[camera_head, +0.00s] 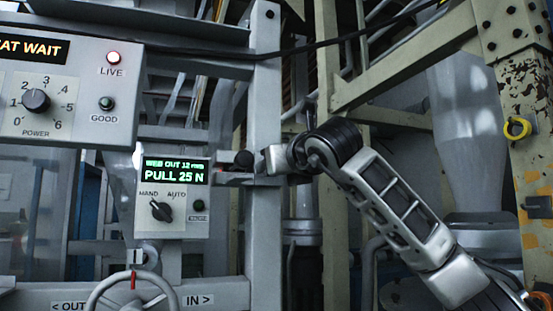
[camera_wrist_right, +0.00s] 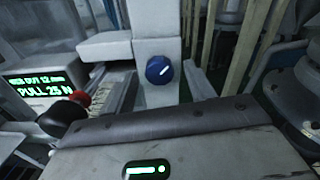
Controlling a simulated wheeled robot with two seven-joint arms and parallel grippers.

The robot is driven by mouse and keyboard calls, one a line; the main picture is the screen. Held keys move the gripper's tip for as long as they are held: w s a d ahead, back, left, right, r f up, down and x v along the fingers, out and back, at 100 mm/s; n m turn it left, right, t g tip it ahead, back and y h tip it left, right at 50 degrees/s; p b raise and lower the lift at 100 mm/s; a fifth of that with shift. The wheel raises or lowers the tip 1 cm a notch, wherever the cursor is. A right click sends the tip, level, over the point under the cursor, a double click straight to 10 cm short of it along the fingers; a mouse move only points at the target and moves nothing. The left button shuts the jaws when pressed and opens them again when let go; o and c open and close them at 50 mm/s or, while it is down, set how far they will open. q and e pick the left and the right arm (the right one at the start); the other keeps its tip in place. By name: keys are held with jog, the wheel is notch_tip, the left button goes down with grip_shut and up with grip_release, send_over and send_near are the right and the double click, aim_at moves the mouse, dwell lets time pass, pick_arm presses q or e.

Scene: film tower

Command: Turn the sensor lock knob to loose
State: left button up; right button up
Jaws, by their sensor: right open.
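A round blue knob (camera_wrist_right: 158,69) with a white pointer line sits on the face of a light grey post in the right wrist view. The line slants toward the upper right. I see no readable label beside it, so I cannot tell which lock setting it marks. In the head view I cannot make the blue knob out. The left gripper is not in view.
A small panel reading PULL 25 N (camera_head: 172,198) stands left of the gripper. A larger control panel (camera_head: 68,90) hangs at upper left. A handwheel (camera_head: 132,290) is below. The grey upright (camera_head: 266,90) and a beige frame (camera_head: 400,60) narrow the space.

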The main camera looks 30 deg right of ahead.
jog(key=shift+w+d, duration=0.1)
jog(key=shift+w, duration=0.55)
jog(key=c, duration=1)
